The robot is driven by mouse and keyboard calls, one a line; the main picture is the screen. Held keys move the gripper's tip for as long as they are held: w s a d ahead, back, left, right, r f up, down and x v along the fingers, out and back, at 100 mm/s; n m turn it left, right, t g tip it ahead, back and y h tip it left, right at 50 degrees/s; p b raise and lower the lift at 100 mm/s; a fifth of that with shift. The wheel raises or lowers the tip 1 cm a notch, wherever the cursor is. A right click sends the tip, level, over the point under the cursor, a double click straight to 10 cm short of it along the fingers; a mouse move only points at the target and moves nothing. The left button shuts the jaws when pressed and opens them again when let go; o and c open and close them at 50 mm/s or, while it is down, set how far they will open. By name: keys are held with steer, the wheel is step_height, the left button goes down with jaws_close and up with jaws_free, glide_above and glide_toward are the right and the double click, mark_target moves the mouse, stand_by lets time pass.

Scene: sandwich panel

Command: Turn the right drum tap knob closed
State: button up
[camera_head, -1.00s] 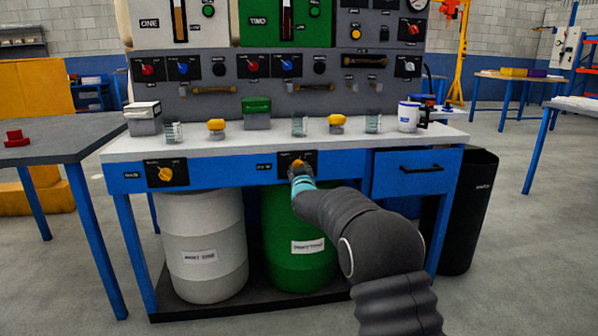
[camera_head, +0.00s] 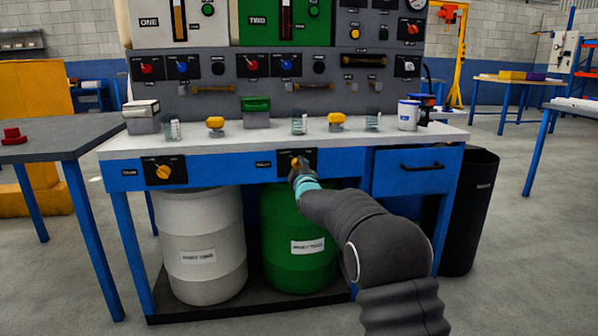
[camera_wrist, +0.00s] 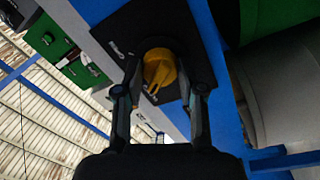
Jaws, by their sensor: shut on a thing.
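The right drum tap knob is yellow-orange on a black plate on the blue front of the bench, above the green drum (camera_head: 300,240). In the head view the knob (camera_head: 296,160) is mostly hidden by my gripper (camera_head: 301,172). In the wrist view the knob (camera_wrist: 158,68) sits between the two fingers of my gripper (camera_wrist: 160,85), on its dark plate (camera_wrist: 125,40). My gripper is shut on the knob. The left drum tap knob (camera_head: 163,171) is yellow on its own black plate, above the white drum (camera_head: 203,245).
The white bench top (camera_head: 270,138) holds jars, yellow-topped items and a white mug (camera_head: 408,115). A blue drawer (camera_head: 410,172) is right of my gripper, and a black bin (camera_head: 470,212) stands beyond it. A grey table (camera_head: 60,135) is at the left.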

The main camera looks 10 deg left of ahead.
steer(key=shift+n, duration=0.9)
steer(key=o, duration=1.1)
steer(key=shift+a, duration=0.15)
steer(key=shift+o, duration=0.2)
steer(key=v, duration=1.2)
steer(key=shift+d, duration=0.25)
